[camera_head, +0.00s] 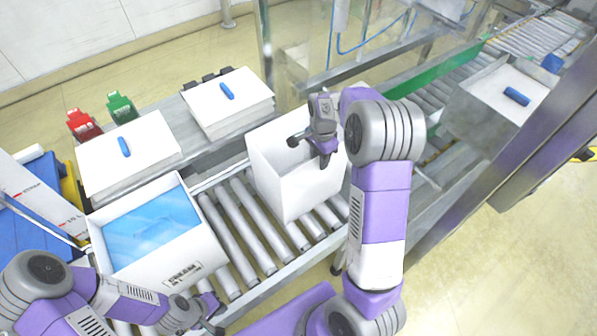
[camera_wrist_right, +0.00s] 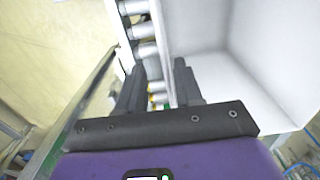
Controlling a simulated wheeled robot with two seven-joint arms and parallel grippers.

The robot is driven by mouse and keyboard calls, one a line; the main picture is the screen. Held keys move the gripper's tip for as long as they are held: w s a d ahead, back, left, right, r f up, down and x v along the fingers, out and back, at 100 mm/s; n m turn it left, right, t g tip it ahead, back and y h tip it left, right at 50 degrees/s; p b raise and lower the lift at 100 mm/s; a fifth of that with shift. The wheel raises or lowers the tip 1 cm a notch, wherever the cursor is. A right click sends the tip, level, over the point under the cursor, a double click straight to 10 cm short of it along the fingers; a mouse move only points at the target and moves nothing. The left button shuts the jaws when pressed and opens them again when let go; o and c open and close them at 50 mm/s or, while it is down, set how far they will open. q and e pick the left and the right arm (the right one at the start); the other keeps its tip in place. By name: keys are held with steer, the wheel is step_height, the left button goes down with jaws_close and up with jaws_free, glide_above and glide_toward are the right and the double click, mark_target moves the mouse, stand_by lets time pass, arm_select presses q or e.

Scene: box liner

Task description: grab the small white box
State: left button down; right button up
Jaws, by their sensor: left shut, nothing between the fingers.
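A small open white box (camera_head: 280,185) stands upright on the roller conveyor in the middle of the head view. Its white inner walls (camera_wrist_right: 260,50) fill the right half of the right wrist view. My right gripper (camera_head: 311,148) is over the box's open top. In the right wrist view the right fingers (camera_wrist_right: 157,88) are spread apart near the box's wall edge, which runs up between them; contact cannot be told. My left gripper (camera_head: 208,308) is shut and empty, low in the head view, beside the front of a larger white box (camera_head: 180,272) with a blue liner.
Rollers (camera_head: 238,235) lie bare between the two boxes. Stacks of white sheets (camera_head: 130,160) and (camera_head: 228,103) with blue items on top are on the bench behind. Another white box (camera_head: 490,105) stands at the right. Red (camera_head: 82,124) and green (camera_head: 121,106) holders are at the back left.

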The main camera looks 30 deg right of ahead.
steer(key=f, duration=0.4)
steer(key=shift+w, duration=0.3)
jaws_close()
stand_by(1.1)
